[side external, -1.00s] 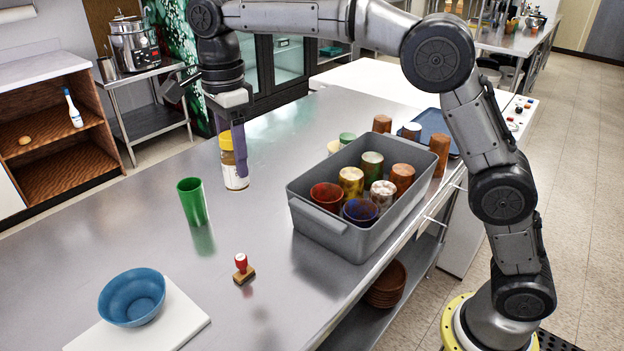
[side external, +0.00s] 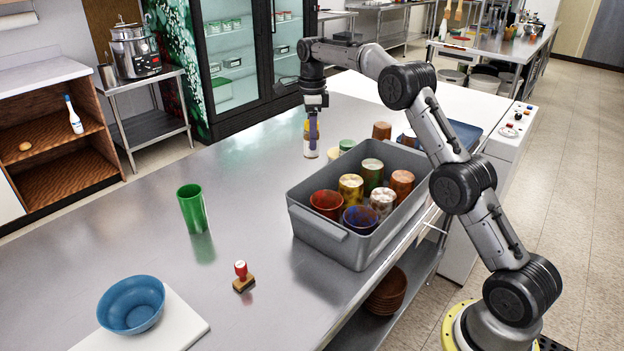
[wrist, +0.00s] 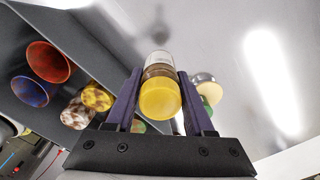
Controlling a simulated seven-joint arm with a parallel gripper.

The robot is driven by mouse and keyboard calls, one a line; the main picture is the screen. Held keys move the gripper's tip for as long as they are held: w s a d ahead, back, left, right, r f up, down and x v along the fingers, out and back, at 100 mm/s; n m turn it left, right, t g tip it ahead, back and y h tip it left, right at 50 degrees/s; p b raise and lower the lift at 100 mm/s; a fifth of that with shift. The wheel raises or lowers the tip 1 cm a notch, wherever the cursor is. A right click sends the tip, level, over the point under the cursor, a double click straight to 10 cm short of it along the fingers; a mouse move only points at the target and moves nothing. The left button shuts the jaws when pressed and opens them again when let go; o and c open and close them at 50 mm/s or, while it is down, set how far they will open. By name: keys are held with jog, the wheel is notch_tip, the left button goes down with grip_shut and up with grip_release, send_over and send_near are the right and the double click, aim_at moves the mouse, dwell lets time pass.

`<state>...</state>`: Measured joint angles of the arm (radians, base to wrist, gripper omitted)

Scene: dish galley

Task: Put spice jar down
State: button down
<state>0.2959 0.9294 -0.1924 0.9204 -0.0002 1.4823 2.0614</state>
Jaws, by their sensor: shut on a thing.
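The spice jar (side external: 309,147) is a small clear jar with a yellow lid, upright on or just above the steel counter, left of the grey bin; I cannot tell if its base touches. My gripper (side external: 313,130) is above the jar with its purple fingers shut around it. In the wrist view the yellow lid of the jar (wrist: 160,98) sits between the two fingers of my gripper (wrist: 160,90). The fingers partly hide the jar in the side view.
The grey bin (side external: 330,231) with several cups stands close by on the right. A green cup (side external: 193,209), a stamp (side external: 242,277) and a blue bowl (side external: 131,305) on a white board lie nearer. The counter's left half is mostly clear.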

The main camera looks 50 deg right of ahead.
notch_tip(320, 180, down, 9)
jog(key=shift+f, duration=0.1)
dwell(0.4)
jog(key=shift+f, duration=0.1)
jog(key=shift+c, duration=1.4)
grip_release()
notch_tip(320, 180, up, 12)
jog(key=shift+r, duration=0.15)
jog(key=s+a+r+n+t, duration=0.1)
jog(key=s+a+r+n, duration=0.45)
jog(key=s, duration=0.25)
jog(key=s+a+r+n+t, duration=0.2)
jog(key=s+a+r+n, duration=0.3)
jog(key=s+r+n, duration=0.25)
jog(key=s+a+f+n+t, duration=0.1)
jog(key=s+a+f+n, duration=0.1)
jog(key=s, duration=0.6)
jog(key=s+a+f+n, duration=0.2)
jog(key=s+f+n, duration=0.2)
jog(key=s+n, duration=0.3)
jog(key=s+a+f+n+t, duration=0.1)
jog(key=s+f+n, duration=0.3)
jog(key=s, duration=0.5)
jog(key=shift+a+n+t, duration=0.3)
jog(key=shift+a+n, duration=0.2)
jog(key=shift+a, duration=0.3)
